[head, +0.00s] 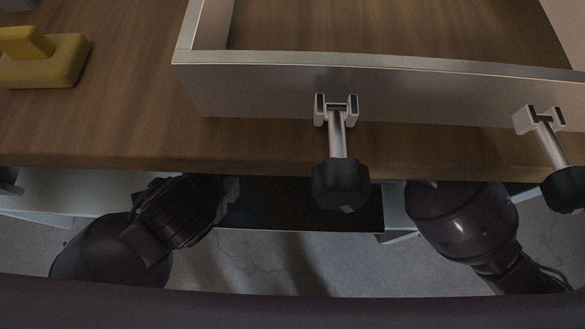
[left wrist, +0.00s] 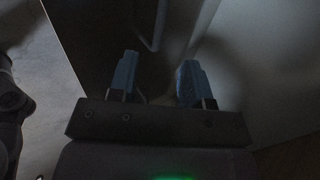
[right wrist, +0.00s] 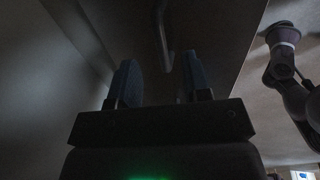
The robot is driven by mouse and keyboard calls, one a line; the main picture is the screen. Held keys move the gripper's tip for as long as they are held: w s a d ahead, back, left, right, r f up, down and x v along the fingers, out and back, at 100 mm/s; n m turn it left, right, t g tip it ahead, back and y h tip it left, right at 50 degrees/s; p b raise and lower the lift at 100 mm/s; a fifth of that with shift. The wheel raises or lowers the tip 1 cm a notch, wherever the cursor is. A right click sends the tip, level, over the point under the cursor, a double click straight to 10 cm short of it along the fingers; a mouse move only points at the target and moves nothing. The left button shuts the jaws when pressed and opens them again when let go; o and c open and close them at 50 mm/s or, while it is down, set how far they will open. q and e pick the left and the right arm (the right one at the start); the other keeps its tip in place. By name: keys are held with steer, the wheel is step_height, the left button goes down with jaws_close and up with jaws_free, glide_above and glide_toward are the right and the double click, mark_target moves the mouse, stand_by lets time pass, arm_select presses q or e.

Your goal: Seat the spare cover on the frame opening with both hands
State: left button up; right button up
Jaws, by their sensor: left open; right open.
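The frame opening is bounded by a grey metal frame (head: 280,92) on the wooden table, and bare wood shows inside it. My left gripper (left wrist: 157,75) is open and empty, its two blue fingers apart. My right gripper (right wrist: 160,80) is also open and empty. Both arms reach in low at the table's front edge, and the table hides the fingers in the head view. A dark flat panel (head: 300,213) lies below that edge between the arms. A bent bar (left wrist: 152,28) shows beyond the left fingers, and a similar bar (right wrist: 161,35) beyond the right. I cannot tell whether the panel is the spare cover.
Two swing bolts with black knobs, one left (head: 340,183) and one right (head: 566,188), hang out from the frame's front over the table edge. A yellow block with a raised grip (head: 45,62) sits at the table's left.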

arm_select(q)
steer(key=x, duration=1.1)
arm_select(e)
steer(key=f, duration=0.2)
steer(key=w+f, duration=0.1)
steer(key=f, duration=0.4)
steer(key=shift+w+f, duration=0.2)
steer(key=shift+w, duration=0.05)
arm_select(q)
jaws_close()
arm_select(e)
jaws_close()
steer(key=shift+d, duration=0.1)
arm_select(q)
steer(key=shift+r, duration=0.1)
